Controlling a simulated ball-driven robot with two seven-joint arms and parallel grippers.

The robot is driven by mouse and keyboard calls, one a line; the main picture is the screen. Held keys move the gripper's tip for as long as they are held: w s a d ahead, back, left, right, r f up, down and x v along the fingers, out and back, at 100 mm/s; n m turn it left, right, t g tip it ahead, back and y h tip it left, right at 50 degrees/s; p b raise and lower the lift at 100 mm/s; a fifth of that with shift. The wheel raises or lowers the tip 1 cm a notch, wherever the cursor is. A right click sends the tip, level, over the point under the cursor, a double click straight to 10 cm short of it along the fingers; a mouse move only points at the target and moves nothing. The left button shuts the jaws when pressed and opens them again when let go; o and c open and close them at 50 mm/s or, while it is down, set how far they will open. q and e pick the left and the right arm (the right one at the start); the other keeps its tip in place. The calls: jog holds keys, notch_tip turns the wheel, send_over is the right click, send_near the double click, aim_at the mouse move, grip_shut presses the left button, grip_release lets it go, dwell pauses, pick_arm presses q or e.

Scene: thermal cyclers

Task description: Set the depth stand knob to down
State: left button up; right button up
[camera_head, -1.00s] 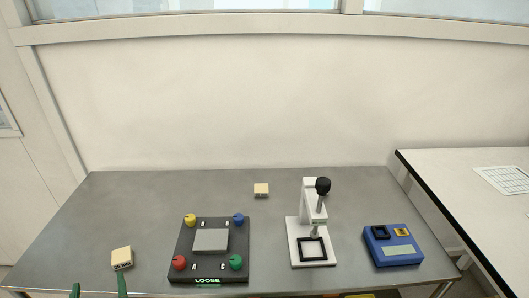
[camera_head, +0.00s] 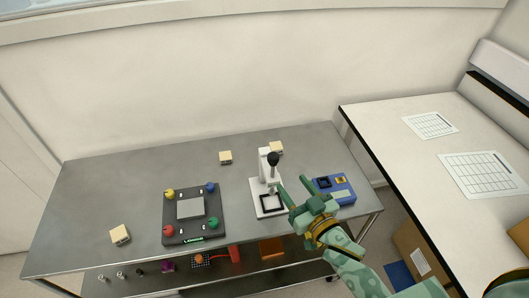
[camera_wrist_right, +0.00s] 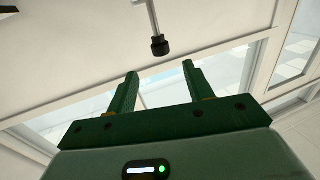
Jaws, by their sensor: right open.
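The white depth stand (camera_head: 264,168) stands upright on the grey table, with a black square frame (camera_head: 271,202) on its white base. Its round black knob (camera_head: 273,159) is at the top; it also shows in the right wrist view (camera_wrist_right: 160,46), beyond the fingertips and between their lines. My right gripper (camera_head: 293,186) is open and empty, just right of the stand and lower in the picture than the knob. Its two green fingers (camera_wrist_right: 163,68) show apart in the wrist view, not touching the knob. My left gripper is out of view.
A blue device (camera_head: 335,189) sits right of the stand, close to my right gripper. A dark board with coloured knobs (camera_head: 174,207) lies left of it. Beige blocks (camera_head: 225,157) (camera_head: 276,148) (camera_head: 120,233) stand on the table. A white side table (camera_head: 400,170) is at right.

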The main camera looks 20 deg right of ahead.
jog(key=w+a, duration=0.2)
jog(key=w, duration=1.1)
jog(key=shift+w+a, duration=0.2)
jog(key=shift+a, duration=0.05)
